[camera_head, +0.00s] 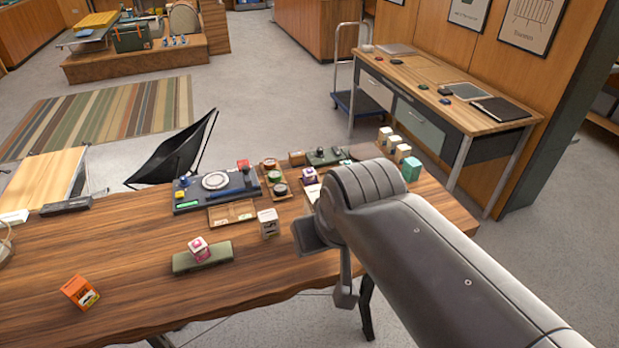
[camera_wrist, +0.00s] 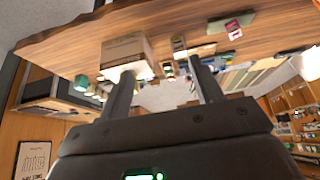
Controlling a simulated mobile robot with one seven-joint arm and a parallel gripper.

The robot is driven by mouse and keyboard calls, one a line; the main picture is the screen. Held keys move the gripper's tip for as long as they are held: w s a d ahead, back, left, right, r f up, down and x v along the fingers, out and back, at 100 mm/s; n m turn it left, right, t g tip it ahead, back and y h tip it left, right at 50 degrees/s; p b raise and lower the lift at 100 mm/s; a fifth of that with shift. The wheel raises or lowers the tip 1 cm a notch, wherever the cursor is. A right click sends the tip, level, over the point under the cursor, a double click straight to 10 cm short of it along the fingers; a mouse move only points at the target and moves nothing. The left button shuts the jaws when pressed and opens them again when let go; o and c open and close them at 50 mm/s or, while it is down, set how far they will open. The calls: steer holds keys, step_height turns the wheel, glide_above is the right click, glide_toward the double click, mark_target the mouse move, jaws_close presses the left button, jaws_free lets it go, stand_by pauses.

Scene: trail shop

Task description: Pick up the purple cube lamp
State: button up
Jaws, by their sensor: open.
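A small purple cube with a white top (camera_head: 309,174) stands at the back of the wooden table (camera_head: 250,275), just left of my arm. A magenta-and-white cube (camera_head: 199,246) sits on a flat green case (camera_head: 204,258) nearer the front; it also shows in the wrist view (camera_wrist: 233,30). I cannot tell for sure which of the two is the cube lamp. My gripper (camera_head: 326,268) is open and appears empty, above the table's right part. In the wrist view its two fingers (camera_wrist: 163,82) stand apart. My arm hides part of the table's right side.
A white box (camera_head: 268,223) stands between the green case and my gripper. In the wrist view a brown box (camera_wrist: 125,50) appears beside one finger. An orange box (camera_head: 79,292) lies front left. Several small boxes (camera_head: 395,145) crowd the back right. The table's front middle is clear.

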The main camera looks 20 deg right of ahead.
steer(key=shift+o, duration=0.2)
steer(key=g, duration=0.1)
glide_above(310, 170)
steer(key=s, duration=0.3)
steer(key=f, duration=1.3)
steer(key=a+f, duration=0.1)
steer(key=f, duration=0.6)
steer(key=shift+w+f, duration=0.2)
steer(key=shift+f, duration=0.15)
steer(key=shift+d+x, duration=0.2)
steer(key=shift+x, duration=1.3)
steer(key=shift+d+x, duration=0.2)
steer(key=shift+x, duration=1.3)
steer(key=shift+w, duration=0.15)
steer(key=shift+c, duration=0.5)
